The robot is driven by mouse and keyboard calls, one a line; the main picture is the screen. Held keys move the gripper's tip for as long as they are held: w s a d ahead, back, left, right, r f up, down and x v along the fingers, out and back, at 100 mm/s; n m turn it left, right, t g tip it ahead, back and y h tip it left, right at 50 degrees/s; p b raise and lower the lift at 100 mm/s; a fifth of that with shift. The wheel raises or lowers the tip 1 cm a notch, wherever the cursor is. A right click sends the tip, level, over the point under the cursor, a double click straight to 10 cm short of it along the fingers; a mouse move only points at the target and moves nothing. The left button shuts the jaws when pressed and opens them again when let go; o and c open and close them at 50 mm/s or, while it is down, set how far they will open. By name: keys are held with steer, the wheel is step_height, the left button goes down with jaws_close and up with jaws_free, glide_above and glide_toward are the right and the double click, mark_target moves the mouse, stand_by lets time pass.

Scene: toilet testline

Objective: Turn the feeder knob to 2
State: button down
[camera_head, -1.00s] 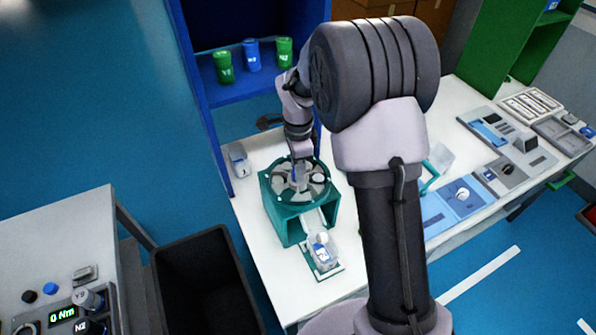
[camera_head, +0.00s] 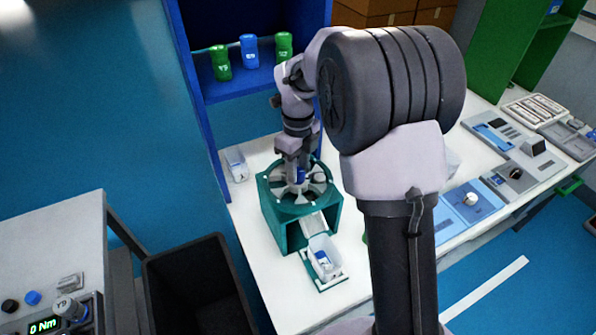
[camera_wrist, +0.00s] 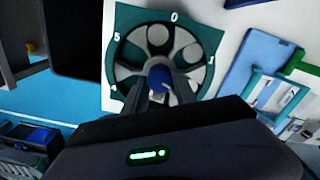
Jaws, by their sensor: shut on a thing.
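The feeder (camera_head: 275,222) is a teal box with a round carousel of grey-white pockets on top, standing on the white bench. Its blue knob (camera_head: 300,175) sits at the carousel's centre. In the wrist view the feeder plate (camera_wrist: 125,20) shows the digits 0, 1, 5 and, partly, 4 around the ring. The blue knob (camera_wrist: 158,77) is at the hub there. My gripper (camera_head: 293,165) reaches down from above and is shut on the knob, with a finger on either side of it. My wrist hides the near side of the ring, and no 2 shows.
A clear bin (camera_head: 322,250) with a small blue-and-white item stands before the feeder's chute. A blue shelf (camera_head: 245,85) with green and blue containers rises behind. A black bin (camera_head: 195,290) is on the floor at left. Blue and grey fixtures (camera_head: 470,203) line the bench at right.

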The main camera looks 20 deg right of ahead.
steer(key=shift+m+b, duration=0.45)
steer(key=shift+m, duration=0.55)
steer(key=c, duration=1)
jaws_free()
step_height(320, 180, up, 18)
steer(key=p, duration=0.5)
steer(key=shift+f+p, duration=0.25)
steer(key=shift+p, duration=0.15)
